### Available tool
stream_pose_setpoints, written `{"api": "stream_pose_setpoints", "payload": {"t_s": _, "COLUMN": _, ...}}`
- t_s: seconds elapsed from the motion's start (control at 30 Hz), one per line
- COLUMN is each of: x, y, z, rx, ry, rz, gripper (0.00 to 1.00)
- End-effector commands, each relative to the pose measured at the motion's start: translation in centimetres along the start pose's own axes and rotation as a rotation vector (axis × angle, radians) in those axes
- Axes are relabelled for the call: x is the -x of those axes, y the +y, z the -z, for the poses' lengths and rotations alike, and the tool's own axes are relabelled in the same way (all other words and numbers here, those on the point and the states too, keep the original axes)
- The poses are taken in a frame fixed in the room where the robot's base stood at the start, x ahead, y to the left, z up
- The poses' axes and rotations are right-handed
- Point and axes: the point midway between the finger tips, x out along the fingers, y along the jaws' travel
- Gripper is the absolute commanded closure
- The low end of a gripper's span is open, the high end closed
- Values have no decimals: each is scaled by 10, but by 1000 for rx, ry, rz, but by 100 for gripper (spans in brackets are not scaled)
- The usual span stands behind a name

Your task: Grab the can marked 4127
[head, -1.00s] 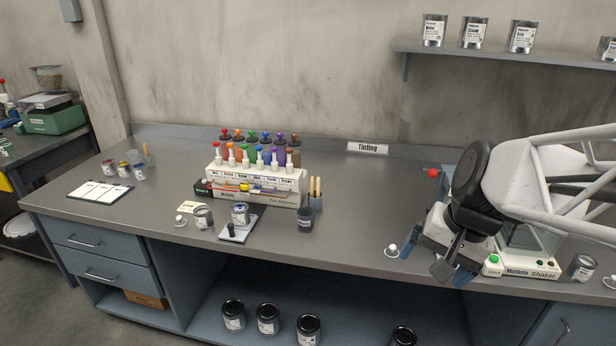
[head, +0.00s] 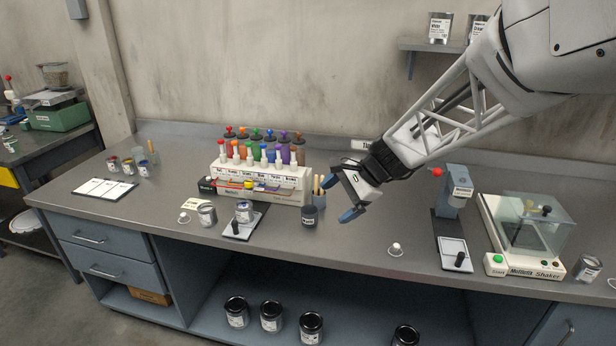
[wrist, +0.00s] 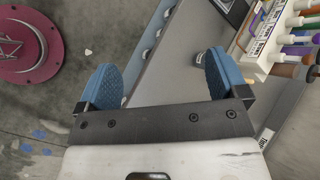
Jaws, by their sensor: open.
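No number 4127 is legible on any can. A small open can (head: 207,214) stands at the front left of the bench. Another can (head: 244,212) stands on the small black-handled stand beside it. A can (head: 587,268) is at the far right, by the shaker. Several dark-lidded cans, one of them here (head: 236,313), stand on the lower shelf. My gripper (head: 338,198) is open and empty above the bench, right of the dark cup. The wrist view shows its blue fingers (wrist: 163,80) apart with no can between them.
The colorant rack (head: 262,180) with coloured bottles stands behind the gripper's left side. A dark cup (head: 310,216) is close by. A press with a red knob (head: 437,172) and the shaker (head: 525,240) stand to the right. Upper-shelf cans (head: 439,28) are partly hidden by my arm.

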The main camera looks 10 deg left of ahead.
Motion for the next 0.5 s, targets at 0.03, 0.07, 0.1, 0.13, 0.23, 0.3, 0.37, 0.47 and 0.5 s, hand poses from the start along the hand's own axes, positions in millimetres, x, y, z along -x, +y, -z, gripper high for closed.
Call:
{"api": "stream_pose_setpoints", "payload": {"t_s": 0.03, "x": -12, "y": -11, "z": 4, "rx": -28, "ry": -21, "rz": 8, "gripper": 8}}
{"api": "stream_pose_setpoints", "payload": {"t_s": 0.07, "x": -18, "y": -17, "z": 6, "rx": -46, "ry": -33, "rz": 14, "gripper": 8}}
{"api": "stream_pose_setpoints", "payload": {"t_s": 0.1, "x": -27, "y": -25, "z": 9, "rx": -69, "ry": -49, "rz": 23, "gripper": 8}}
{"api": "stream_pose_setpoints", "payload": {"t_s": 0.13, "x": -33, "y": -31, "z": 11, "rx": -88, "ry": -61, "rz": 30, "gripper": 8}}
{"api": "stream_pose_setpoints", "payload": {"t_s": 0.23, "x": -56, "y": -50, "z": 18, "rx": -150, "ry": -101, "rz": 49, "gripper": 8}}
{"api": "stream_pose_setpoints", "payload": {"t_s": 0.3, "x": -72, "y": -64, "z": 22, "rx": -193, "ry": -128, "rz": 62, "gripper": 8}}
{"api": "stream_pose_setpoints", "payload": {"t_s": 0.37, "x": -85, "y": -76, "z": 26, "rx": -229, "ry": -151, "rz": 74, "gripper": 8}}
{"api": "stream_pose_setpoints", "payload": {"t_s": 0.47, "x": -110, "y": -93, "z": 33, "rx": -292, "ry": -190, "rz": 90, "gripper": 8}}
{"api": "stream_pose_setpoints", "payload": {"t_s": 0.5, "x": -120, "y": -100, "z": 36, "rx": -318, "ry": -205, "rz": 96, "gripper": 8}}
